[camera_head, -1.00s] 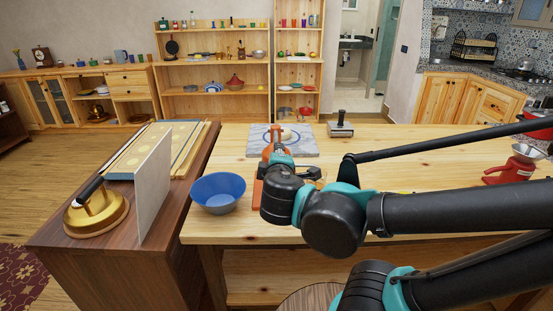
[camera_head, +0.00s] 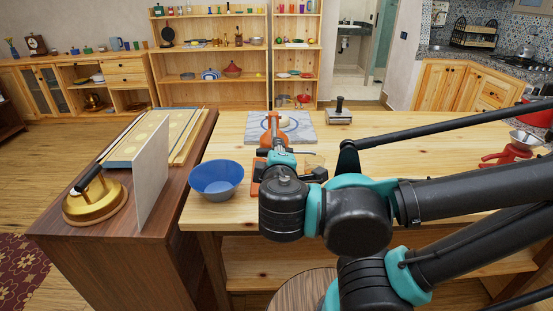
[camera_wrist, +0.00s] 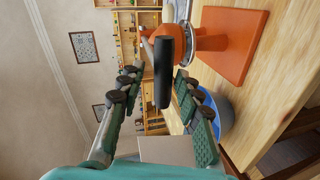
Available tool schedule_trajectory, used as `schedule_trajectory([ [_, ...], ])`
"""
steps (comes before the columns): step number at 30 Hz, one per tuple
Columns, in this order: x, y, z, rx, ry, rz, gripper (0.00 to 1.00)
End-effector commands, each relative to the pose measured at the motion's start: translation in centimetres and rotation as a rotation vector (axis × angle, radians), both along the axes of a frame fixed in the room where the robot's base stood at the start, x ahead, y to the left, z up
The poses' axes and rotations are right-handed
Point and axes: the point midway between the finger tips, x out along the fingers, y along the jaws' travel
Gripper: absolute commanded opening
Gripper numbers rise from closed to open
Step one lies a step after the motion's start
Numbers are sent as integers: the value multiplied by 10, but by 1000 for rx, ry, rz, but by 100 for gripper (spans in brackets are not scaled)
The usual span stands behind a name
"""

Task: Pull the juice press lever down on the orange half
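The juice press is orange, with a flat base plate (camera_wrist: 236,45) and a rounded body (camera_wrist: 205,40) in the wrist view, which shows the scene turned sideways. Its black lever handle (camera_wrist: 163,75) lies between the fingers of my gripper (camera_wrist: 158,74), with visible gaps on both sides. My gripper is open. In the head view the press (camera_head: 274,128) is mostly hidden behind my arm, and my fingers cannot be made out there. I cannot see the orange half in either view.
A blue bowl (camera_head: 217,178) stands left of the press, near the table's front edge. A grey marble board (camera_head: 300,133) lies behind it. A red device with a metal funnel (camera_head: 512,152) stands far right. A brass press (camera_head: 95,203) and a pale upright panel (camera_head: 152,175) are left.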

Motion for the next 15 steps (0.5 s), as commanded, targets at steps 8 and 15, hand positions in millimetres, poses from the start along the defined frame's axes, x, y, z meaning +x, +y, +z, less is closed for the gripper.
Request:
schedule_trajectory([
  [8, -22, 1, 5, 0, 1, 4, 34],
  [15, -34, -1, 8, 0, 1, 1, 34],
])
